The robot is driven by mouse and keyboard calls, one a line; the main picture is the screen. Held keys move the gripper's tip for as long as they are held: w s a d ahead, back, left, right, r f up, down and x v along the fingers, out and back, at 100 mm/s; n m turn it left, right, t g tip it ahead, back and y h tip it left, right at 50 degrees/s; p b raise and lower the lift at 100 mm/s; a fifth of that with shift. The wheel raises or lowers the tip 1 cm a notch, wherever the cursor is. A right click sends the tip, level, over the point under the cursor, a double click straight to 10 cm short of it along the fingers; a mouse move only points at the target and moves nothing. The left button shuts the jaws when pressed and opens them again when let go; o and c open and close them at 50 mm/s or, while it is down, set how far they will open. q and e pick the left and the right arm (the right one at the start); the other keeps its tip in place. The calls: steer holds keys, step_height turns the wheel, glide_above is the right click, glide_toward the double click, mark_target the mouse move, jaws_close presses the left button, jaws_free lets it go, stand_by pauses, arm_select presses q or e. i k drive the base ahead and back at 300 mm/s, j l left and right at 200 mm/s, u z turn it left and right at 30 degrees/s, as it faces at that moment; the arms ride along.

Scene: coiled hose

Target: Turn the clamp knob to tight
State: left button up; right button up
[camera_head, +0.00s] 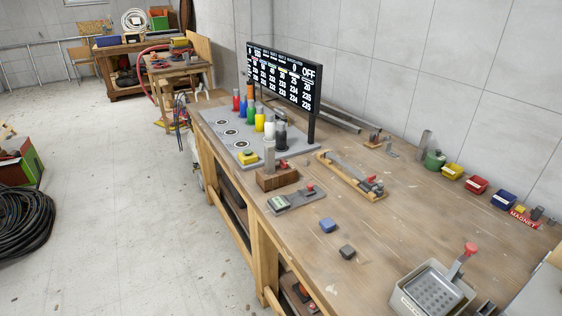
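Neither of my grippers shows in the head view. Several red knobs are on the workbench (390,235), and I cannot tell for sure which is the clamp knob. One small red knob (372,178) is at the right end of a long grey fixture on a wooden base (350,176). Another red knob (310,187) is on a flat grey device with a green display (296,201). A third, larger red knob (470,248) tops a lever beside a grey perforated box (432,293). All are too small to read a setting.
A black display board (284,78) reads OFF. Coloured cylinders stand on a grey panel (225,118). A blue block (327,226) and a dark block (347,251) lie mid-bench. Small coloured bins (476,185) line the wall. A coiled black hose (25,222) lies on the floor. Central floor is clear.

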mark_target(283, 165)
steer(key=z, duration=0.45)
steer(key=i+j+z, duration=0.1)
steer(key=z, duration=0.35)
steer(key=i+j+z, duration=0.1)
steer(key=j+z, duration=0.55)
steer(key=z, duration=0.25)
